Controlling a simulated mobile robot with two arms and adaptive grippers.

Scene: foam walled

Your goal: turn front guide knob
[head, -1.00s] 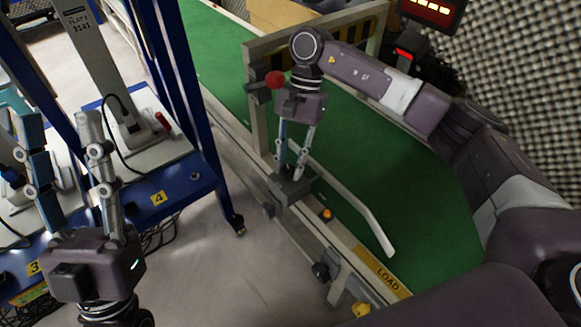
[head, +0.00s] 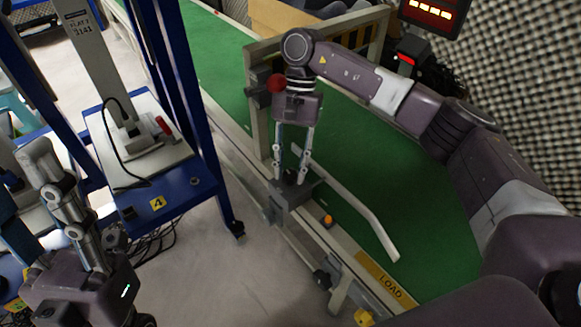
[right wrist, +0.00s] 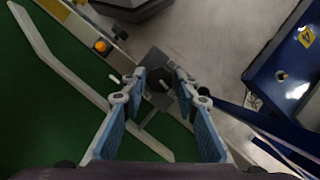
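The front guide knob (right wrist: 160,86) is a dark round knob with a pale mark on a grey clamp block (head: 288,193) at the near edge of the conveyor. My right gripper (head: 291,178) points down over this block. In the right wrist view its fingertips (right wrist: 160,76) stand apart on either side of the knob, with a small gap seeming to show; contact cannot be made out. The pale guide rail (head: 355,205) runs beside the block over the green belt. My left gripper (head: 32,185) is at the lower left, fingers spread, apparently empty.
An orange button (head: 328,220) and a yellow LOAD label (head: 384,279) lie along the conveyor edge. A red knob (head: 276,83) is on the frame behind my right gripper.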

